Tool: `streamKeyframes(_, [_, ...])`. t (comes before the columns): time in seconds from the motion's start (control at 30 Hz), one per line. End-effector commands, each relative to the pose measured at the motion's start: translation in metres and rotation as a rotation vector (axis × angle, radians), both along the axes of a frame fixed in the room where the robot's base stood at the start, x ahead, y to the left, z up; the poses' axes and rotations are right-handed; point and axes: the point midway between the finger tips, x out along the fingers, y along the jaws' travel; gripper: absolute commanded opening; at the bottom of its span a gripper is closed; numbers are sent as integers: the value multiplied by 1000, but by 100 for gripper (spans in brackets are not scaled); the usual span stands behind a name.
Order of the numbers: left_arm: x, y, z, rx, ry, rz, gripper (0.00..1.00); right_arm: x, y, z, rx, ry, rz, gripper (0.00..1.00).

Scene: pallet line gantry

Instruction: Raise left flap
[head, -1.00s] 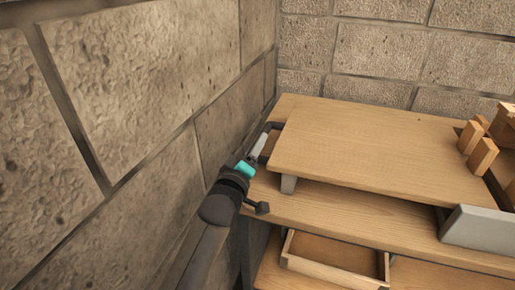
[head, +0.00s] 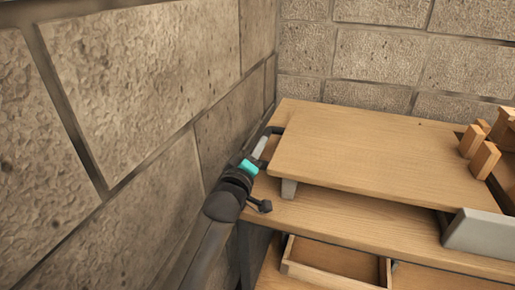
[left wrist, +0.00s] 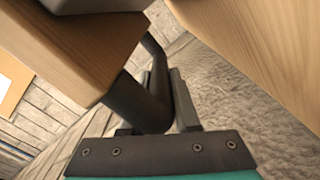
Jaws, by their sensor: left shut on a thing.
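The left flap (head: 375,150) is a flat wooden board lying level just above the wooden table, at its left end. A dark bar handle (head: 275,131) sticks out from the flap's left edge. My left gripper (head: 261,146) is shut on this handle, beside the stone wall. In the left wrist view the dark handle (left wrist: 150,98) runs between the fingers of the left gripper (left wrist: 158,110), with wooden panels on both sides above. The fingers partly hide the handle in the head view. My right gripper is in neither view.
A stone wall (head: 130,80) stands close on the left of my left arm. An open drawer (head: 335,265) lies below. Wooden blocks (head: 484,160) and a grey angled piece (head: 485,233) are at the right.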

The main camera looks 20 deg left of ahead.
Motion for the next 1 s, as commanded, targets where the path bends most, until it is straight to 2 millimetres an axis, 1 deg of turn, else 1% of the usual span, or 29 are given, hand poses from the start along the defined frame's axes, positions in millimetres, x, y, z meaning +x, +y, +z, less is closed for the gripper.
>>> streamKeyframes(0.03, [0,0,0,0,0,0,11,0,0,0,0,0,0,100])
streamKeyframes(0.13, [0,0,0,0,0,0,0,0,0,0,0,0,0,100])
streamKeyframes(1.0, [0,0,0,-1,0,0,0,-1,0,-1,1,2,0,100])
